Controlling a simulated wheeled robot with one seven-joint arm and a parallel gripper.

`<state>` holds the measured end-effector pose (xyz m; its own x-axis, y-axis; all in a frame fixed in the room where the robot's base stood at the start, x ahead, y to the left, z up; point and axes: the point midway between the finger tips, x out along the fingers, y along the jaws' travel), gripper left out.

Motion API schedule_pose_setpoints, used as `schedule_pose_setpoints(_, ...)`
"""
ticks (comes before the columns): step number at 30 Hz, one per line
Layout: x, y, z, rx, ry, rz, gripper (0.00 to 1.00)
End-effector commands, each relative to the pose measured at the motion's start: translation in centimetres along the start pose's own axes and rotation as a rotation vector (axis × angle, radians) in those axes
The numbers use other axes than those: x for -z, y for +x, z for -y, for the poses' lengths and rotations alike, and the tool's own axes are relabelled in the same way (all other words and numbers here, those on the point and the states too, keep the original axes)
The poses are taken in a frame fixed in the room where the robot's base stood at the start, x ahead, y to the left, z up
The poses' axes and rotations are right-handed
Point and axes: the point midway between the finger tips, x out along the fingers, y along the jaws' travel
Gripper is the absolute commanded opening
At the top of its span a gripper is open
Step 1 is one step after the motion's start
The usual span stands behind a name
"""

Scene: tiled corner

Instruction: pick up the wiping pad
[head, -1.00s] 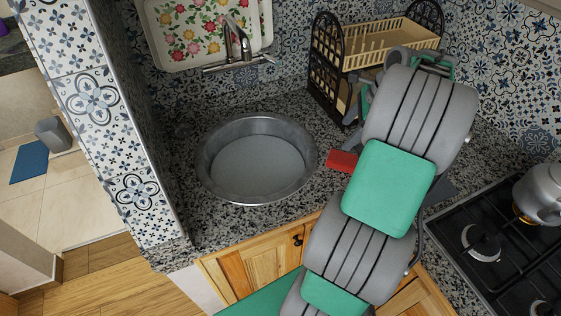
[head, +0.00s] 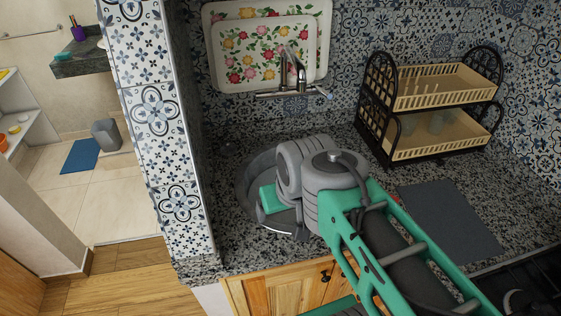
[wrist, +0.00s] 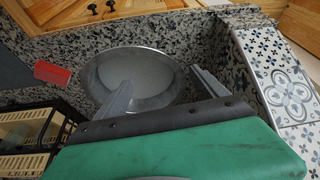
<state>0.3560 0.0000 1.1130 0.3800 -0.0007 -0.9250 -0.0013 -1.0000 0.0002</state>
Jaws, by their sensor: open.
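The wiping pad (wrist: 52,74), which I take to be the small red block, lies on the speckled counter beside the sink, at the left in the wrist view.
A two-tier dish rack (head: 440,85) stands at the back right. A dark grey mat (head: 450,222) lies on the counter in front of it. The tap (head: 290,85) stands behind the sink (head: 247,180). A tiled wall end (head: 155,110) borders the sink on the left.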

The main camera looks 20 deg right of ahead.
Motion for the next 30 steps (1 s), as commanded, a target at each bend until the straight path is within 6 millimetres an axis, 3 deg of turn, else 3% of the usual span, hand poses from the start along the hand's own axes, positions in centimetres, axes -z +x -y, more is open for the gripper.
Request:
schedule_pose_setpoints(4,1.1,0.3,-0.9,0.003,-0.02,0.017,0.82)
schedule_pose_setpoints(8,4.9,1.9,-5.5,0.034,-0.116,0.069,0.82)
schedule_pose_setpoints(11,7.4,4.2,-12.2,0.091,-0.232,0.1,0.82)
schedule_pose_setpoints(14,7.5,6.7,-20.6,0.157,-0.35,0.099,0.82)
schedule_pose_setpoints(15,6.7,7.6,-24.1,0.182,-0.397,0.09,0.82)
schedule_pose_setpoints(18,3.4,9.4,-31.4,0.229,-0.502,0.053,0.82)
schedule_pose_setpoints(21,0.3,10.3,-35.8,0.252,-0.579,0.017,0.82)
schedule_pose_setpoints(24,-1.1,10.8,-37.3,0.261,-0.621,-0.001,0.82)
schedule_pose_setpoints(30,-1.3,13.1,-36.7,0.263,-0.629,-0.004,0.82)
